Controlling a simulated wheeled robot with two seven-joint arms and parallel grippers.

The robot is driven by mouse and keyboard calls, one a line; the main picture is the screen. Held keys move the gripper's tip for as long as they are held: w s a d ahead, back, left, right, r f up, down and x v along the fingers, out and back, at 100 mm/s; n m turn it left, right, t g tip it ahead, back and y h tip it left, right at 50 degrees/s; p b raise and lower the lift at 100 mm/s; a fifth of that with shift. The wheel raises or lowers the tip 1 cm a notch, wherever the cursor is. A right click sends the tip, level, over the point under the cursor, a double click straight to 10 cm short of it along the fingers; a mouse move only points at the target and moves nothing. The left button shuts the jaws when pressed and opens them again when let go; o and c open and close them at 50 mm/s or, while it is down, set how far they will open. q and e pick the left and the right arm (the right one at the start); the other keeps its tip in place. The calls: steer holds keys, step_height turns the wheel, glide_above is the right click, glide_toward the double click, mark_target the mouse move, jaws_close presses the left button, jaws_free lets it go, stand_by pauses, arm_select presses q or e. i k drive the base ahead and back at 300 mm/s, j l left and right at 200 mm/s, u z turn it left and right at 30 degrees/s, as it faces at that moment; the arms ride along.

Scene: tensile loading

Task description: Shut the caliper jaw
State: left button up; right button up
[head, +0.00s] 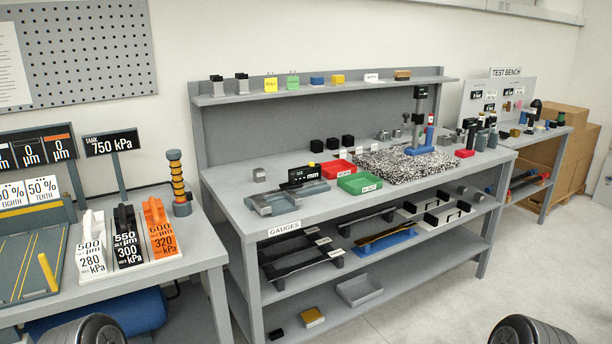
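The caliper (302,187) appears to be the grey device with a black display reading in mm, on the left part of the gauges bench top. Grey blocks or jaws (270,204) lie at its left front. At this size I cannot tell how far apart the jaw faces are. Neither of my grippers shows. Only dark rounded parts, apparently of my own arms, enter at the bottom left and bottom right edges, well away from the caliper.
A red tray (337,168) and green tray (360,184) sit right of the caliper. A speckled slab (405,168) carries a stand (420,120). A left table (150,272) holds labelled white, black and orange tools. Bare bench top (225,180) shows left of the caliper.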

mark_target(288, 187)
steer(key=i+l+z, duration=0.1)
steer(key=i+z, duration=0.25)
steer(key=i, duration=0.35)
steer(key=i+j+z, duration=0.1)
steer(key=i+z, duration=0.25)
steer(key=i, duration=0.3)
